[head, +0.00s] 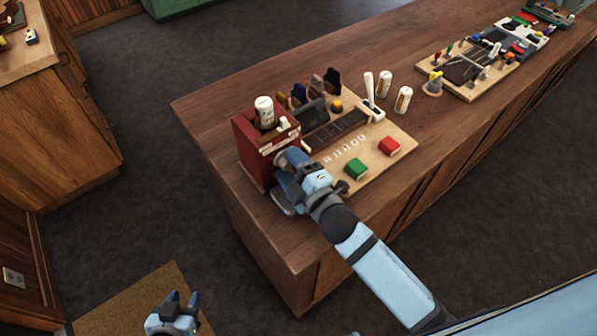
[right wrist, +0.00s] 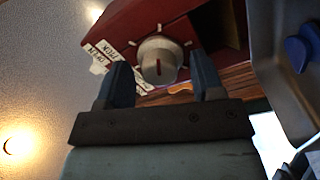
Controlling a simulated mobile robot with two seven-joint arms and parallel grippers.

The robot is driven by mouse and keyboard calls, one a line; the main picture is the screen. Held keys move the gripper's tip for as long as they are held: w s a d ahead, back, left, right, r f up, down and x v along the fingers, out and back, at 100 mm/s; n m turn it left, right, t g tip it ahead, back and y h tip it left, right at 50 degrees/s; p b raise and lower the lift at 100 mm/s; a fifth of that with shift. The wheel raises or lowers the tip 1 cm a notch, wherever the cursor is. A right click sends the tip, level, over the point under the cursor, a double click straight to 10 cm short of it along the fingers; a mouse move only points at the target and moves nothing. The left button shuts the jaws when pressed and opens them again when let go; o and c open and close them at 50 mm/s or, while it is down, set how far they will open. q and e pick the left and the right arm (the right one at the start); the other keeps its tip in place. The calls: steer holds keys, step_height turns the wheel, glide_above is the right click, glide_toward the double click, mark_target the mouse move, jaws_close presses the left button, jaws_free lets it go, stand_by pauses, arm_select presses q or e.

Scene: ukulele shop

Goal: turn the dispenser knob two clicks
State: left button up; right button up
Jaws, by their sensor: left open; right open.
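The red dispenser (head: 252,152) stands at the near left end of the wooden counter, with a white bottle on top. In the right wrist view its red body (right wrist: 125,28) fills the upper part. In the head view the gripper mostly hides the knob. My left gripper (head: 176,303) is open and empty, low over the floor.
Another tool board (head: 466,86) lies farther right. The counter's front left corner is bare.

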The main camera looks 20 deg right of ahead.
steer(key=b+v, duration=0.2)
steer(key=v, duration=1)
steer(key=shift+s+f+b, duration=0.15)
steer(key=shift+b, duration=0.2)
steer(key=shift+s+d, duration=0.35)
steer(key=shift+s, duration=0.3)
steer(key=d+m+h, duration=0.1)
steer(key=d+f+m+g+h, duration=0.1)
steer(key=d+m, duration=0.1)
steer(key=w+d+m+g+h, duration=0.1)
steer(key=m+h, duration=0.1)
steer(key=shift+d+f, duration=0.25)
steer(key=shift+f, duration=0.1)
steer(key=s+d+f+m+g+h, duration=0.1)
steer(key=s+d+f+m+g, duration=0.15)
steer(key=s+m+g, duration=0.35)
steer(key=s+d+f+m+g+h, duration=0.1)
steer(key=s+d+f+m+g, duration=0.1)
steer(key=s+d+m+g, duration=0.25)
steer(key=w+a+f+t+y+p, duration=0.2)
steer(key=w+a+f+t, duration=0.3)
steer(key=f, duration=0.5)
steer(key=shift+a+t+y+p, duration=0.3)
steer(key=shift+a+t+p, duration=0.35)
steer(key=shift+a+p, duration=0.2)
